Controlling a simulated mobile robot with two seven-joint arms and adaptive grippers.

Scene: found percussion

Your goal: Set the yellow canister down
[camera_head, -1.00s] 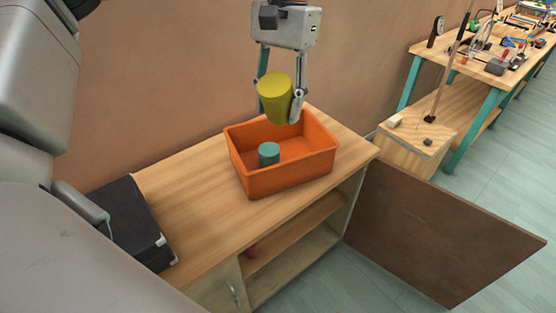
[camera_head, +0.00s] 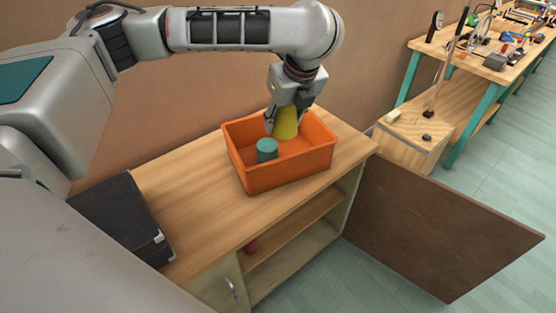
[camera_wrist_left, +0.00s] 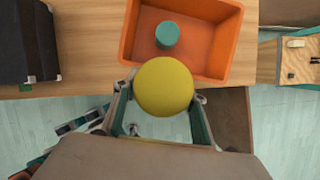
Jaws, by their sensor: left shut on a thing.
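The yellow canister (camera_head: 286,123) is between the fingers of my left gripper (camera_head: 285,121), which is shut on it. In the head view it is low in the orange bin (camera_head: 290,178), towards the back wall of the bin. Whether its bottom touches the bin floor is hidden. In the left wrist view the round yellow end of the canister (camera_wrist_left: 164,87) shows between the fingers, with the bin (camera_wrist_left: 236,40) beyond. A teal cylinder (camera_head: 267,150) stands in the bin, apart from the canister. My right gripper is not in view.
The bin stands on a wooden cabinet top (camera_head: 190,200). A black case (camera_head: 120,220) lies at its left end. A brown cabinet door (camera_head: 440,230) stands open at the right. A small red thing (camera_head: 251,247) is on the shelf below. A workbench (camera_head: 500,60) is farther back.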

